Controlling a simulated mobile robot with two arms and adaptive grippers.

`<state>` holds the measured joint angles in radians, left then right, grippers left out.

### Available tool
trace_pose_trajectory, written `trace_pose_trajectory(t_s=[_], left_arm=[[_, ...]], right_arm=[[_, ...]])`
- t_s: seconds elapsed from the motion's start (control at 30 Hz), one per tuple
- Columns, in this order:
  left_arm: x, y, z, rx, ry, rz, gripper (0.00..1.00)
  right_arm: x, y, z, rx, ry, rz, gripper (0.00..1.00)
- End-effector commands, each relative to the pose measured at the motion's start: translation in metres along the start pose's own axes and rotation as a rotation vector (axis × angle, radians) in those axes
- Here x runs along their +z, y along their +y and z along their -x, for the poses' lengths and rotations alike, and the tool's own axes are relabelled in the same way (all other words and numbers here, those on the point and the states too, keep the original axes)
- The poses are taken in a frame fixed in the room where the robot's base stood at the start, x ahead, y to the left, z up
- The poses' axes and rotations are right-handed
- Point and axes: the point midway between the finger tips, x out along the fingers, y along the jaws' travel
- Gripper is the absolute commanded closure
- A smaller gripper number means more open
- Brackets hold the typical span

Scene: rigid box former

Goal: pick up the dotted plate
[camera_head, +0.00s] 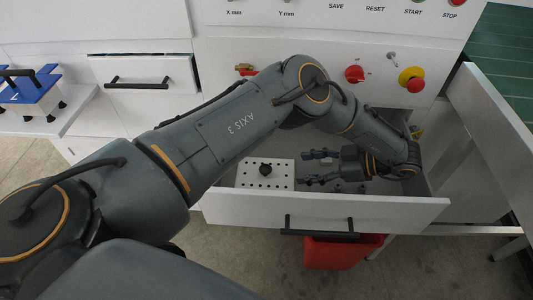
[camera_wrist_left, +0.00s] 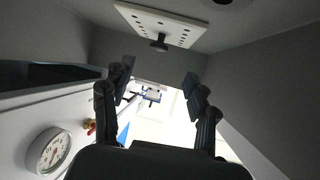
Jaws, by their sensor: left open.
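The dotted plate (camera_head: 250,181) is a white rectangular plate with rows of dark holes and a black knob on top. It lies in the left part of the open drawer (camera_head: 375,212). It also shows at the top of the left wrist view (camera_wrist_left: 185,32), with its knob standing out from its face. My left gripper (camera_head: 313,168) is inside the drawer, to the right of the plate, its fingers pointing left towards it. In the left wrist view the fingers (camera_wrist_left: 158,80) are spread apart with nothing between them. My right gripper does not show.
The drawer's walls enclose my left gripper. Red knobs and an emergency stop (camera_head: 411,80) sit on the panel above. A red bin (camera_head: 342,251) stands below the drawer. A closed drawer (camera_head: 150,82) and a blue fixture (camera_head: 30,90) are at left. A gauge (camera_wrist_left: 49,151) shows in the wrist view.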

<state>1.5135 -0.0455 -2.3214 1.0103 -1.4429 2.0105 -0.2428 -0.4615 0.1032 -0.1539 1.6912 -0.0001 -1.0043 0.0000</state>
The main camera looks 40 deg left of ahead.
Motion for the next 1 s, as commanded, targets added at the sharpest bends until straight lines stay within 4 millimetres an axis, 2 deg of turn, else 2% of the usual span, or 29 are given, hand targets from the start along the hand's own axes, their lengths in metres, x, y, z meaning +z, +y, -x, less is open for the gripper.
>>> trace_pose_trajectory(t_s=[0.03,0.2,0.47,0.7,0.8,1.0], left_arm=[[0.0,-0.001,-0.014,-0.007,0.002,-0.004,0.41],[0.0,0.0,-0.042,-0.004,0.001,-0.002,0.41],[-0.002,0.0,-0.062,-0.004,0.0,0.0,0.41],[-0.005,0.0,-0.097,-0.003,0.0,-0.002,0.41],[-0.006,0.001,-0.104,-0.002,0.0,0.0,0.41],[-0.006,0.001,-0.105,0.0,0.0,0.0,0.41]], right_arm=[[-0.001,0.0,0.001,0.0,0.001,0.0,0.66],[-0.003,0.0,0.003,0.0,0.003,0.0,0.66],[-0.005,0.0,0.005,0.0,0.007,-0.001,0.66],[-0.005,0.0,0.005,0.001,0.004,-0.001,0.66],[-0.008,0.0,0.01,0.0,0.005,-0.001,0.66],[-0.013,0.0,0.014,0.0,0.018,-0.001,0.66]])
